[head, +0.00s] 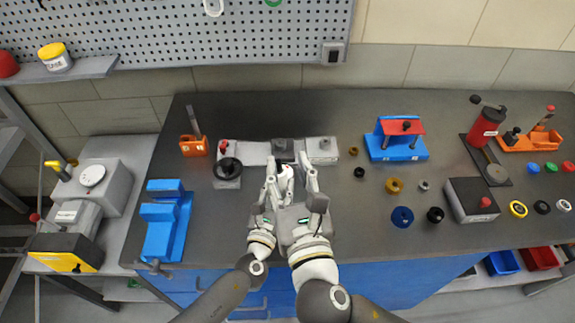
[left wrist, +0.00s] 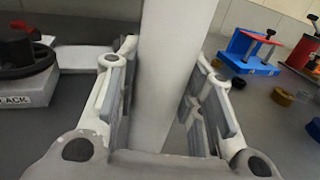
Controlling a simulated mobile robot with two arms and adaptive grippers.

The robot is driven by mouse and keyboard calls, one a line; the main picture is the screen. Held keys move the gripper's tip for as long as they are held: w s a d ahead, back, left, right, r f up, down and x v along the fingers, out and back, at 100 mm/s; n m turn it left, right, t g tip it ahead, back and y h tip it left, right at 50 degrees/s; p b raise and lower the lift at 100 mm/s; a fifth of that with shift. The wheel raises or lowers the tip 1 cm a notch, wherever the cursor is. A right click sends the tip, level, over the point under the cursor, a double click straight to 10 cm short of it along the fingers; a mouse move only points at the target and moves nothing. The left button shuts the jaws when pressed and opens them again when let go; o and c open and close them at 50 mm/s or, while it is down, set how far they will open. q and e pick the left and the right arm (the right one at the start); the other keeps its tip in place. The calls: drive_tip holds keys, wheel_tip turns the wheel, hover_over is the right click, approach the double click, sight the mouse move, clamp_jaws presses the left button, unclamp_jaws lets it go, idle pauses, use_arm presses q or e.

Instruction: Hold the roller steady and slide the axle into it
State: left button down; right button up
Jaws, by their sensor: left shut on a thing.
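A pale, straight-sided piece (left wrist: 172,70), which looks like the roller, stands between the two fingers of my left gripper (left wrist: 165,75) in the left wrist view. In the head view my left gripper (head: 271,195) is shut on it, at the front middle of the bench. A short white part (head: 286,180) shows there between the fingers. My right gripper (head: 298,182) is close beside the left one, and the two overlap in the picture. I cannot tell whether the right fingers are open or shut. The axle cannot be made out.
Behind the grippers is a grey-white fixture (head: 322,150). A black handwheel unit (head: 228,170) stands to its left, and a blue stand with a red top (head: 396,143) to its right. Loose rings and caps lie farther right. A blue block (head: 160,240) sits at the left edge.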

use_arm(q)
drive_tip(key=c, duration=0.9)
unclamp_jaws()
